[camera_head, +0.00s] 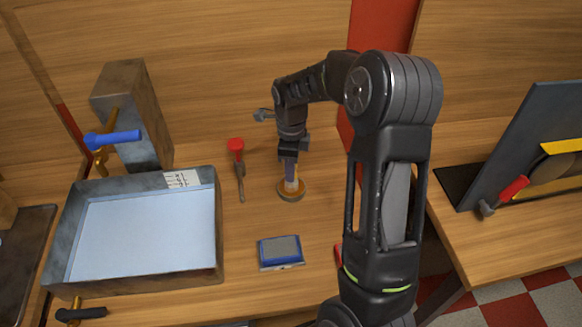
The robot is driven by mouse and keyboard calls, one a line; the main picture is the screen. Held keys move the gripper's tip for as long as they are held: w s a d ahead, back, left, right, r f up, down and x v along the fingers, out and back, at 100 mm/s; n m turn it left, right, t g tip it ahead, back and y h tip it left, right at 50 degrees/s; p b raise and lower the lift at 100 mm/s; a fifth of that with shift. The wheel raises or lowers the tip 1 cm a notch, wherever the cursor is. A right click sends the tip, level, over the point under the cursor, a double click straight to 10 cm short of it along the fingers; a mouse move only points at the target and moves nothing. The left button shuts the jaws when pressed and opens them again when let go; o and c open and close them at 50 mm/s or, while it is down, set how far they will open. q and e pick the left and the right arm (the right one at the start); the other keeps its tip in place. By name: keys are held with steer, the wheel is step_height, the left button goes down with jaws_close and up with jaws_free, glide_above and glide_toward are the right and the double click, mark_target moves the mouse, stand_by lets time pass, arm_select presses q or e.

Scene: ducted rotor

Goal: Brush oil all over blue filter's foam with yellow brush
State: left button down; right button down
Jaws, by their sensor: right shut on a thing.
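The blue filter (281,262) lies flat on the wooden bench, with its grey foam (279,248) facing up. My right gripper (289,160) points down behind it and is shut on the yellow brush (291,182), which is mostly hidden by the fingers. The brush's low end is over or in a small round dish (290,195) with an amber-brown rim. I cannot tell whether the tip touches the oil. The gripper is apart from the filter. My left gripper is out of view.
A metal tray (220,245) with a pale blue bottom stands left. A red-headed tool (238,160) lies left of the dish. A metal block with a blue-handled tap (113,138) stands behind the tray.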

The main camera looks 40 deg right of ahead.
steer(key=shift+r+p, duration=2.5)
steer(key=shift+r, duration=1)
